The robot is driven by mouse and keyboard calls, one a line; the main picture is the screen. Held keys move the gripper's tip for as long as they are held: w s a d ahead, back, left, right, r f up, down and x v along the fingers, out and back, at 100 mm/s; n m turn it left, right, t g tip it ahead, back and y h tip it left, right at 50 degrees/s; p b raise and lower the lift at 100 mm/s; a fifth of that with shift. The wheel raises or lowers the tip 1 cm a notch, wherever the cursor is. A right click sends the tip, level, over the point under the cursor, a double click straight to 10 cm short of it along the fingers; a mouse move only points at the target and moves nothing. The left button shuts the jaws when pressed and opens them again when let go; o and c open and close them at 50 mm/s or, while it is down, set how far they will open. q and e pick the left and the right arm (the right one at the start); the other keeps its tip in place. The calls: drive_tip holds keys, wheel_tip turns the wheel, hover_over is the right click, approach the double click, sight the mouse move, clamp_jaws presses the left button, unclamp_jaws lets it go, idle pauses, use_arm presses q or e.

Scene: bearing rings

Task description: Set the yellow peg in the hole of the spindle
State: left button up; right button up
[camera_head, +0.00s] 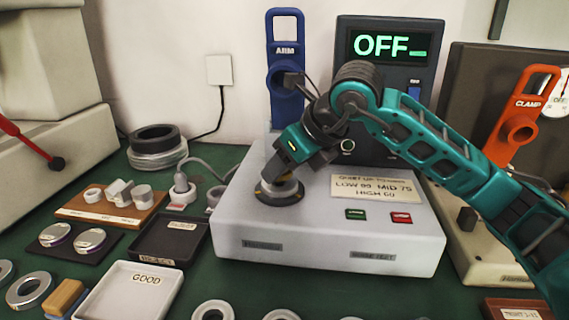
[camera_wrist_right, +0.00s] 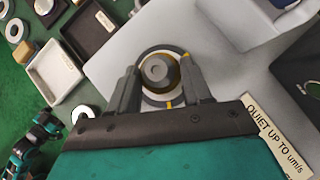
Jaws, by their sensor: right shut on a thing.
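The spindle (camera_head: 264,194) is on top of the pale machine box, with a dark round base that carries yellow marks. My right gripper (camera_head: 276,178) reaches down over it. In the right wrist view, the fingers (camera_wrist_right: 160,78) are shut on a grey round piece (camera_wrist_right: 158,69) with a brassy rim, centred over the spindle's ring (camera_wrist_right: 150,103). I cannot tell whether this piece is separate from the spindle. No yellow peg can be made out clearly, and the spindle's hole is hidden. Teal and black parts of my other arm seem to show at the lower left of the right wrist view.
The pale machine box (camera_head: 330,235) has a green and a red button. A black tray (camera_head: 205,243) and a white GOOD tray (camera_head: 160,300) lie to its left. An orange CLAMP lever (camera_head: 515,130) is at right.

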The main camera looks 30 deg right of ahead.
drive_tip(key=shift+f+b, duration=0.5)
drive_tip(key=shift+f, duration=0.05)
drive_tip(key=shift+r+p, duration=0.3)
drive_tip(key=shift+r, duration=0.35)
idle(1.1)
drive_tip(key=shift+f+b, duration=0.65)
drive_tip(key=shift+r, duration=0.2)
drive_tip(key=shift+r+p, duration=0.45)
drive_tip(key=shift+p, duration=0.05)
idle(1.3)
